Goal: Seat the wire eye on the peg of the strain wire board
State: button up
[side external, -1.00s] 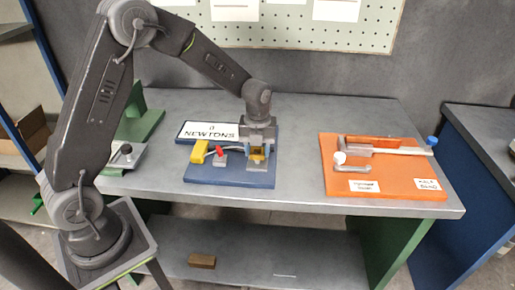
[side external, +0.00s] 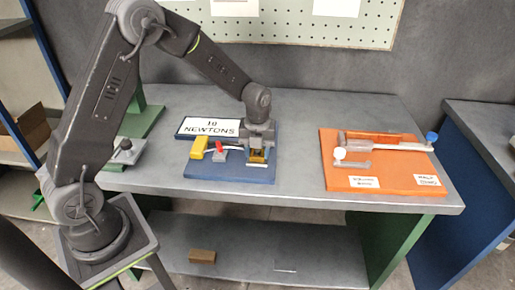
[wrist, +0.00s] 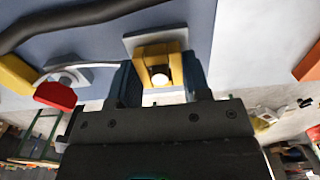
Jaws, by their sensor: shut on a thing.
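The blue strain wire board (side external: 240,177) lies on the bench, and it fills the upper middle of the wrist view (wrist: 205,40). My gripper (side external: 259,158) is at the board's right end, shut on a yellow U-shaped piece, apparently the wire eye (wrist: 146,60). The piece sits between both fingers. A white round tip, perhaps the peg (wrist: 160,80), shows inside its opening; I cannot tell how deeply it is seated. A pale wire (wrist: 100,65) runs left from there past a grey block with a red lever (wrist: 54,95).
An orange board (side external: 385,178) with a white knob and a blue knob lies to the right. Clear bench lies between the boards. A green stand (side external: 146,110) is at the left.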

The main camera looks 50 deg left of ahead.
aim_at(257, 150)
jog(key=o, duration=1)
jog(key=shift+f, duration=0.1)
notch_tip(257, 150, up, 14)
jog(key=shift+f, duration=0.1)
jog(key=s+d+r+n+t, duration=0.35)
jog(key=s+r+n, duration=0.45)
jog(key=s+n, duration=0.75)
jog(key=n, duration=0.1)
jog(key=s+d+n+t, duration=0.1)
jog(key=s+n, duration=0.3)
jog(key=n, duration=0.1)
jog(key=s+d+n+t, duration=0.1)
jog(key=s+n, duration=0.3)
jog(key=n, duration=0.1)
jog(key=shift+f+n, duration=0.15)
jog(key=shift+n, duration=0.1)
